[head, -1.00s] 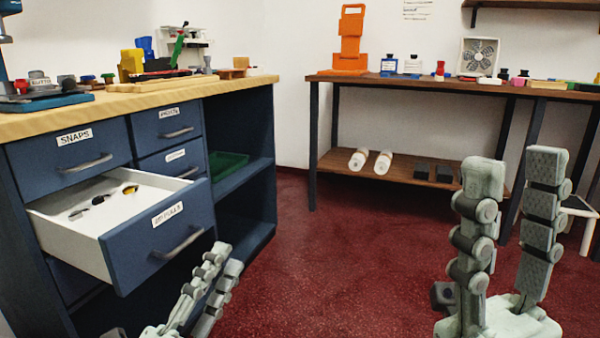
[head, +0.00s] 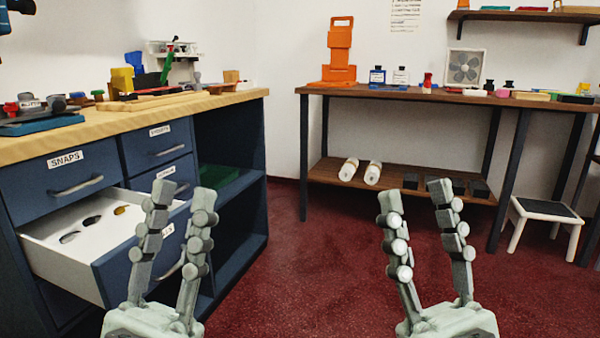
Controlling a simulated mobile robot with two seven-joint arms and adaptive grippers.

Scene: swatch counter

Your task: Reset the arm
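My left gripper (head: 182,202) stands upright with its fingers apart, empty, in front of the open drawer. It hides part of the drawer front and its label. My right gripper (head: 415,200) stands upright over the red floor, fingers apart and empty, to the right of the left one. Both grippers are at about the same height in the lower half of the head view. No object shows between either pair of fingers.
The blue cabinet's open drawer (head: 60,268) holds several small dark and yellow items. Tools crowd the wooden countertop (head: 80,134). A dark workbench (head: 455,98) stands at the back, with a step stool (head: 545,210) at right. Floor (head: 310,265) between is clear.

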